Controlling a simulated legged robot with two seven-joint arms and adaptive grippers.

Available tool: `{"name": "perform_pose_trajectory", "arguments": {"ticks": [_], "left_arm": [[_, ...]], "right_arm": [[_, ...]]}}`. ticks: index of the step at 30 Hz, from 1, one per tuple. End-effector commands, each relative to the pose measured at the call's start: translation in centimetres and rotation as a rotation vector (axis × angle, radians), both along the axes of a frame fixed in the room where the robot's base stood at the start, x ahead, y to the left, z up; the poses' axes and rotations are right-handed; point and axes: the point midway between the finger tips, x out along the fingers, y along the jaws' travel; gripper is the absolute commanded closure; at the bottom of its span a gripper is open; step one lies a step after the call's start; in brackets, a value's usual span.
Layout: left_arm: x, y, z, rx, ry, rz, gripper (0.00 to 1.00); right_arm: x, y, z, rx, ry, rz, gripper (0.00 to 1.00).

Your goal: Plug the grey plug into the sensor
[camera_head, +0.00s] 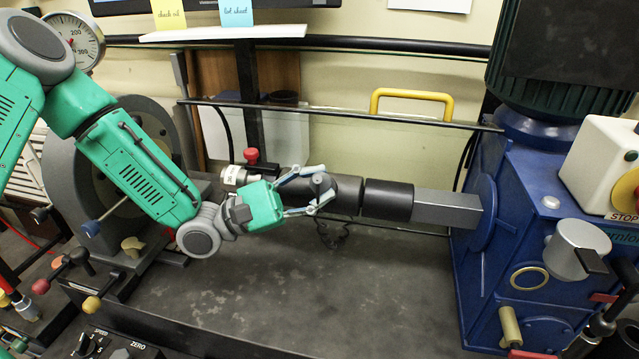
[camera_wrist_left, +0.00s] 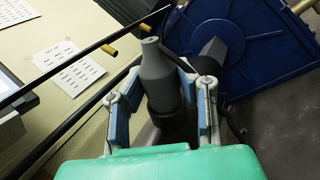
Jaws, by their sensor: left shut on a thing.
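The grey plug (camera_head: 320,182) stands between the fingers of my left gripper (camera_head: 308,190), in front of the dark cylindrical sensor (camera_head: 348,195) on the shaft line. In the left wrist view the plug (camera_wrist_left: 162,78) has a narrow neck and a wider body. The blue-padded fingers of the gripper (camera_wrist_left: 160,98) close on it from both sides. A dark round part (camera_wrist_left: 172,120) lies below the plug's body. I cannot tell whether the plug is seated in it. My right gripper is in neither view.
A blue gearbox (camera_head: 520,220) stands right, joined by a square grey shaft (camera_head: 447,209). A grey round housing (camera_head: 130,160) stands left. A yellow handle (camera_head: 410,96) and dark rail lie behind. The bench top (camera_head: 330,290) in front is clear.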

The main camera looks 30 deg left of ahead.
Motion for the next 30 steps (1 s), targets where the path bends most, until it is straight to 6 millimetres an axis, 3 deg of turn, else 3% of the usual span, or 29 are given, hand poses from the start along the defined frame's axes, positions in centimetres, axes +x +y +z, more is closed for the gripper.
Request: {"name": "perform_pose_trajectory", "arguments": {"ticks": [3,4,6,18,30], "left_arm": [[0.0,0.0,0.2,-0.004,-0.003,-0.002,1.00],[0.0,0.0,0.2,-0.004,-0.003,-0.002,0.68],[0.0,0.0,0.2,-0.003,-0.004,-0.001,0.51],[-0.2,0.5,-0.2,-0.001,0.000,0.001,0.51],[-4.5,6.6,-3.0,-0.003,-0.001,0.003,0.51]], "right_arm": [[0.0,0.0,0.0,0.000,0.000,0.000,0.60],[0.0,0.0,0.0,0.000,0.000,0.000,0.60],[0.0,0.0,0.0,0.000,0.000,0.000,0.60],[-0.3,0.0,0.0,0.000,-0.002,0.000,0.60],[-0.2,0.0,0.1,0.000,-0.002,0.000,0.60]]}}
